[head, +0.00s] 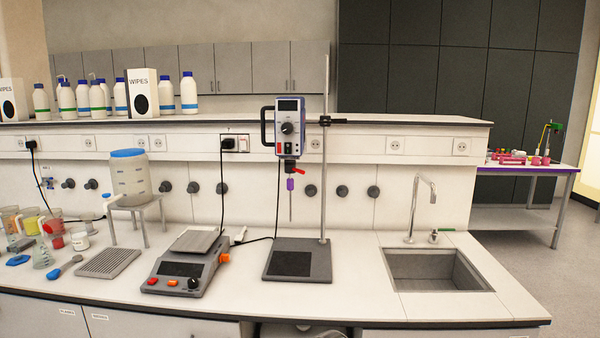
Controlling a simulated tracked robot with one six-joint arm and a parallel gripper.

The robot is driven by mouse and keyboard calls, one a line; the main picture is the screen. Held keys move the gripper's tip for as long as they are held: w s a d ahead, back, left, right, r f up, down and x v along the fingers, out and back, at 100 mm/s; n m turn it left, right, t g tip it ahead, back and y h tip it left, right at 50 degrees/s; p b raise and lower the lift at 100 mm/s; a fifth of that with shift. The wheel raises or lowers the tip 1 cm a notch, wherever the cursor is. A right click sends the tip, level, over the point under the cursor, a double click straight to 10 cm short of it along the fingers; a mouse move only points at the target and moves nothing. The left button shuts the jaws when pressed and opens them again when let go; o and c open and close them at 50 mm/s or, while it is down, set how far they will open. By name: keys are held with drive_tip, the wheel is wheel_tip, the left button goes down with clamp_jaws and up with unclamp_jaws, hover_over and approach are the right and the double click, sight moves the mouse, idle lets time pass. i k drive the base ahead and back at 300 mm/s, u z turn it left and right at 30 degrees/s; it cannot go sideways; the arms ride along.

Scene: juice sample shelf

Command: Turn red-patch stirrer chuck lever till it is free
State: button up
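The overhead stirrer (289,122) is a blue-grey box with a display and a knob, clamped to a tall stand rod (325,200) above a dark base plate (298,260). Small red marks show low on its front. Under it is the dark chuck (290,165), with a small red lever (299,170) pointing to the right. A purple piece (290,184) sits just below the chuck, and a thin shaft (291,208) hangs down from it. The lever's exact angle is too small to tell. My gripper is not in view.
A grey hotplate (187,263) stands left of the stand, and a sink with a tap (420,208) is to the right. Cables hang behind the stirrer. Beakers and tools crowd the left bench. The bench front between hotplate and sink is mostly clear.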

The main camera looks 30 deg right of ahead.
sight(290, 165)
drive_tip(key=u, duration=0.05)
drive_tip(key=i, duration=1)
drive_tip(key=z, duration=0.05)
